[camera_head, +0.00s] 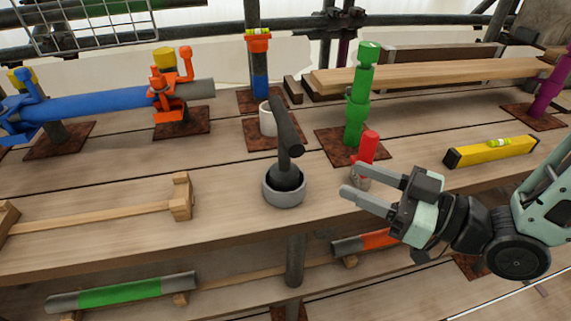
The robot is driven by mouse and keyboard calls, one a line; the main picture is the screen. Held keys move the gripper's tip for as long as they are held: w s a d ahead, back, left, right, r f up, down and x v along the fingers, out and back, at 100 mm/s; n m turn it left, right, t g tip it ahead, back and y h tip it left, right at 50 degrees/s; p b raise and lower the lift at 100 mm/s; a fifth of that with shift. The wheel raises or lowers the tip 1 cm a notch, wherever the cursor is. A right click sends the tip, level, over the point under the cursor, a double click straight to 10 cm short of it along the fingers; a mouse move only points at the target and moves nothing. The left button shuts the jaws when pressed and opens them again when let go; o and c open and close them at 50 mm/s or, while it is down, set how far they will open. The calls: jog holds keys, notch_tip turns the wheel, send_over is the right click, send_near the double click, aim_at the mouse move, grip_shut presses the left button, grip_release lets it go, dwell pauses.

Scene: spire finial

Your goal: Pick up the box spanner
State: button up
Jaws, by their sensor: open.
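I cannot tell for certain which piece is the box spanner. A short upright piece with a red top (368,147) and a grey metal lower end may be it; it stands on the deck right of center. My gripper (344,180) is open, its two fingers pointing left close to the grey lower end of this piece. The upper finger overlaps that end in the picture, so I cannot tell whether they touch. A dark T-shaped tool (285,128) stands upright in a grey cup (284,195), left of my gripper and apart from it.
A green post (360,95) stands just behind the red piece. A white cup (267,119) and a blue and orange post (259,65) stand behind the T-shaped tool. A yellow level (490,151) lies at right. A wooden piece (95,216) lies at left. The deck's front edge is near.

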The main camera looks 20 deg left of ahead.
send_near(284, 150)
jog(key=x, duration=0.4)
jog(key=shift+w+a+f, duration=0.2)
jog(key=shift+a+f, duration=0.15)
jog(key=shift+a, duration=0.05)
jog(key=shift+w+f+p+x, duration=0.1)
jog(key=shift+w+p+x, duration=0.05)
jog(key=shift+x, duration=0.8)
jog(key=shift+w+f+p+x, duration=0.1)
jog(key=shift+w+p+x, duration=0.05)
jog(key=shift+x, duration=0.8)
jog(key=shift+w+f+p+x, duration=0.1)
jog(key=shift+w+p+x, duration=0.05)
jog(key=shift+x, duration=0.8)
jog(key=shift+d+r, duration=0.1)
jog(key=shift+r, duration=0.05)
grip_shut()
